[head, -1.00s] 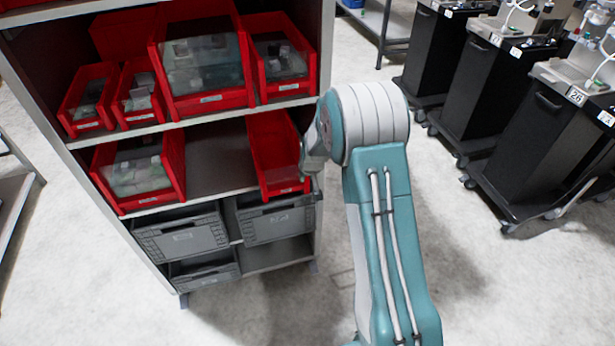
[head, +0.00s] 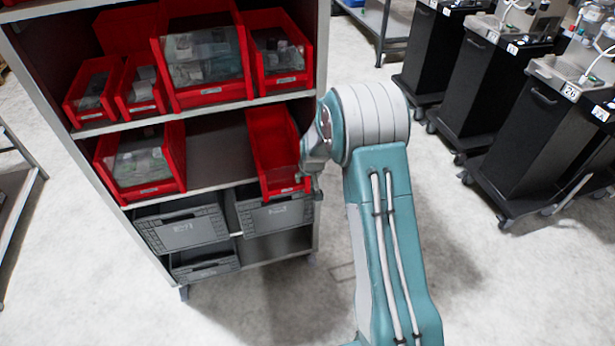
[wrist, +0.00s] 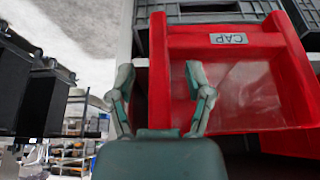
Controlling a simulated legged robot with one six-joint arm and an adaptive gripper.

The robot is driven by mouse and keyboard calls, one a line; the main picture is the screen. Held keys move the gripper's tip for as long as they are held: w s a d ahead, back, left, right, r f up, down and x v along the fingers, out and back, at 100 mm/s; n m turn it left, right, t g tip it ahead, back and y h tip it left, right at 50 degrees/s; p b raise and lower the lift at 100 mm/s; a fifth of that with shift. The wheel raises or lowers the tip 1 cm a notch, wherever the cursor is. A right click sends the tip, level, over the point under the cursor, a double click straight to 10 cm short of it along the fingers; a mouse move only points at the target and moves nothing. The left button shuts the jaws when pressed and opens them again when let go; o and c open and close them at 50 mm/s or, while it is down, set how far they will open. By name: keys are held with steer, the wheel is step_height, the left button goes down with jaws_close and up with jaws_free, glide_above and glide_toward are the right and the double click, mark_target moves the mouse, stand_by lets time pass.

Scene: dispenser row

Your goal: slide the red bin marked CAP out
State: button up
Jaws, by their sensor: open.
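The red bin marked CAP (head: 272,150) sits at the right end of the middle shelf, its front at the shelf edge. In the wrist view the bin (wrist: 245,95) appears upside down, with its CAP label (wrist: 229,39) on the front lip, and its inside looks empty. My gripper (wrist: 160,72) is open. One finger shows over the bin's inside and the other outside its side wall, with that wall between them. I cannot tell whether either finger touches it. In the head view the gripper (head: 311,186) is at the bin's front right corner, partly hidden by my arm.
Another red bin (head: 140,170) stands on the same shelf at the left, with bare shelf between. More red bins (head: 203,65) fill the shelf above. Grey crates (head: 182,230) sit below. Black carts (head: 528,125) stand at the right, with clear floor between.

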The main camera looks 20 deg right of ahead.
steer(key=v, duration=1.1)
steer(key=shift+s+r, duration=0.2)
steer(key=shift+r, duration=0.15)
steer(key=shift+a+r, duration=0.1)
steer(key=s+a+r, duration=0.3)
steer(key=s+r, duration=1)
steer(key=r, duration=0.1)
steer(key=s+a+r, duration=0.1)
steer(key=s+r, duration=0.1)
steer(key=s, duration=0.7)
steer(key=s+r+t, duration=0.1)
steer(key=s, duration=0.9)
steer(key=shift+a+r, duration=0.35)
